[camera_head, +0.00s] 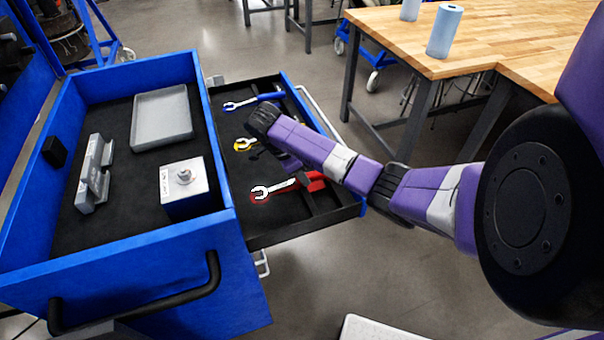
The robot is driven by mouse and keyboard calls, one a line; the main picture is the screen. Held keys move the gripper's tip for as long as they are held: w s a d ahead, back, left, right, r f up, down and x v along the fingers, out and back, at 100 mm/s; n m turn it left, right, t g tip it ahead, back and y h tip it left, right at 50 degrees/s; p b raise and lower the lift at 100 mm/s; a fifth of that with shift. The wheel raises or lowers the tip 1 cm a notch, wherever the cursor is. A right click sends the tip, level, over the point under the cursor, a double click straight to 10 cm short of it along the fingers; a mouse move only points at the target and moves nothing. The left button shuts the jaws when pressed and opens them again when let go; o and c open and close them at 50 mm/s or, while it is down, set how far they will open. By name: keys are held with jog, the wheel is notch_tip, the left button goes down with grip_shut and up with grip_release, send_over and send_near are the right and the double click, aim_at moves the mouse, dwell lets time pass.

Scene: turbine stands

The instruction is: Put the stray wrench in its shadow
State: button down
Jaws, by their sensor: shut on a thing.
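An open drawer (268,232) with a dark lining holds the wrenches. A wrench with a blue handle (268,97) lies toward the far end. A wrench with a red handle (310,182) lies toward the near end, its pale head pointing left. Between them is a wrench with a yellow head (243,144); the rest of it is hidden behind my arm and gripper. My gripper (258,152) is low over the drawer at the yellow wrench and is shut on it. Its fingers are dark and mostly hidden. I cannot tell whether this wrench touches the lining or where its shadow is.
The blue cabinet top (218,160) beside the drawer holds a grey tray (162,118), a metal block with a bolt (184,188) and a grey slotted bracket (94,175). A wooden workbench (500,35) stands at the back right. Floor is clear between bench and drawer.

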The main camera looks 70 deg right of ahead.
aim_at(296, 181)
jog(key=shift+a+f, duration=0.3)
jog(key=shift+f, duration=0.35)
jog(key=c, duration=1.2)
grip_release()
jog(key=shift+c, duration=0.9)
jog(key=shift+o, duration=0.4)
jog(key=shift+f, duration=0.1)
jog(key=shift+p+v, duration=1)
jog(key=shift+v, duration=0.05)
jog(key=shift+o, duration=1.3)
jog(key=shift+w+r+p, duration=0.1)
jog(key=shift+r+p, duration=0.25)
jog(key=shift+o, duration=0.6)
jog(key=shift+r+p, duration=0.3)
jog(key=shift+r, duration=0.1)
jog(key=shift+p+v, duration=0.9)
jog(key=shift+v, duration=0.1)
jog(key=shift+p+v, duration=0.35)
jog(key=shift+v, duration=0.7)
